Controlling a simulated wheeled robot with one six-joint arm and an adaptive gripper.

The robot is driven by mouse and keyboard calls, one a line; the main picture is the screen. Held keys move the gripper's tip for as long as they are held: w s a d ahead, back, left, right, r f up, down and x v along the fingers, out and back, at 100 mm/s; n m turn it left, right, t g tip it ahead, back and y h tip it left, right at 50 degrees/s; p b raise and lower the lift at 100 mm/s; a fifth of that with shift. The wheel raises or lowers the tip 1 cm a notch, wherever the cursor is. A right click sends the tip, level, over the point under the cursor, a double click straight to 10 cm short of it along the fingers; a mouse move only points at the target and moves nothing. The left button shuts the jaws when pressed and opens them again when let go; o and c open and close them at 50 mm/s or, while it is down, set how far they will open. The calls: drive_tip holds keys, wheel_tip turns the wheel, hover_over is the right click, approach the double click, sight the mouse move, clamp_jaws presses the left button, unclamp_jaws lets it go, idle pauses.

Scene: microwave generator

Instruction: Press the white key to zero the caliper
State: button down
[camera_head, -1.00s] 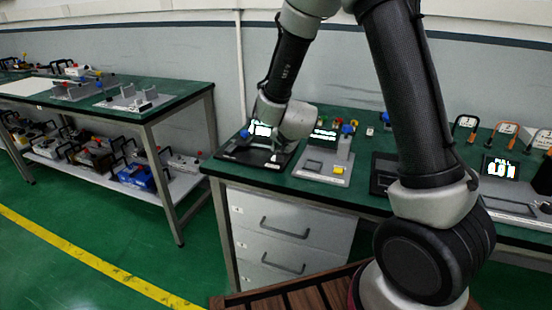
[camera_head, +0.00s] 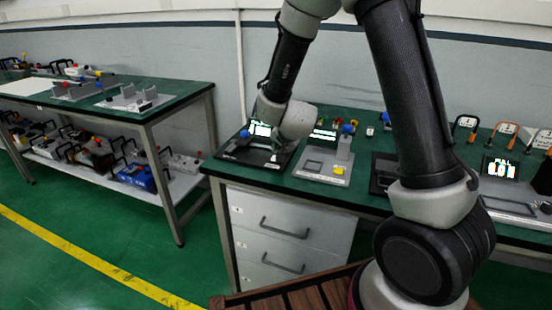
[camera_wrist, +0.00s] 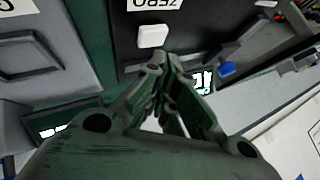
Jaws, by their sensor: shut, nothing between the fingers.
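The white key (camera_wrist: 152,36) shows in the wrist view on a dark panel (camera_wrist: 197,22), beside an upside-down ZERO label. My gripper (camera_wrist: 164,62) is shut and empty. Its fingertips appear just below the key in the picture; the key's face is uncovered, and I cannot tell the height gap. A dark bar with a blue part (camera_wrist: 228,69), perhaps the caliper, lies to the right of the fingertips, with a lit display (camera_wrist: 203,82) below it.
A grey device with a square button (camera_head: 313,166) stands just right on the green bench (camera_head: 262,184). Its grey panel (camera_wrist: 70,60) fills the left of the wrist view. More devices with a lit display (camera_head: 501,168) stand farther right. Another bench (camera_head: 150,112) is at the left.

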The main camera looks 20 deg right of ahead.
drive_tip(key=shift+f, duration=0.1)
drive_tip(key=shift+f, duration=0.35)
drive_tip(key=shift+f, duration=0.4)
idle(0.7)
drive_tip(key=shift+r, duration=0.85)
drive_tip(key=shift+r, duration=2.5)
